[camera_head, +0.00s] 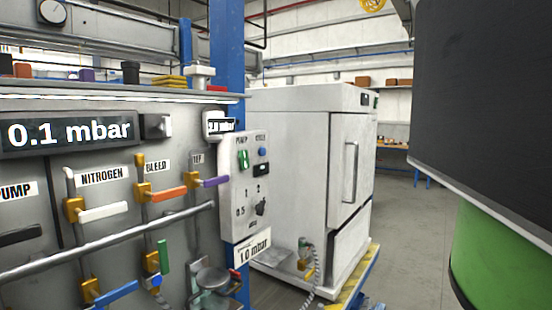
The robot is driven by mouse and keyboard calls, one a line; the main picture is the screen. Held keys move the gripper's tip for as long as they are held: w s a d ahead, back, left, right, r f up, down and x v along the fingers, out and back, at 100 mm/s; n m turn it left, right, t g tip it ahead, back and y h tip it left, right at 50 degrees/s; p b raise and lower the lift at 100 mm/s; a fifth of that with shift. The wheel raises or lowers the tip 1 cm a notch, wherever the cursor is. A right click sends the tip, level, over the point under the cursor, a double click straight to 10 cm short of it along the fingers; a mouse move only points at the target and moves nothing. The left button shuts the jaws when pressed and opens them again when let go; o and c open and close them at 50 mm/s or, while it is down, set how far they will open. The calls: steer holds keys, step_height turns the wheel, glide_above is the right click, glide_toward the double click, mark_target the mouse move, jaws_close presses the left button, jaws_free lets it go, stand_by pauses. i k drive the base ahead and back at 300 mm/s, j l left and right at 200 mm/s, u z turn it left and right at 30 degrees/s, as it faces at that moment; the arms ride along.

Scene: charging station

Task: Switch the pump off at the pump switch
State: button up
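The pump switch (243,160) is a small green rocker under the label PUMP, on a light grey control box (232,190) at the end of the panel. I cannot tell its position from here. Beside it, a blue button (263,152) sits under a second label. Below them is a black selector knob (261,208) with marks around it. A separate PUMP label (16,191) is on the main panel at the far left, above a dark handle (20,236). My gripper is not in view.
The grey panel (110,160) carries a 0.1 mbar display (70,133), coloured valve handles and a pipe. A blue post (229,60) stands behind the control box. A white cabinet (300,165) stands beyond it. Open floor (405,240) shows to the right.

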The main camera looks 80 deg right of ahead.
mark_target(243, 156)
steer(key=z, duration=1.45)
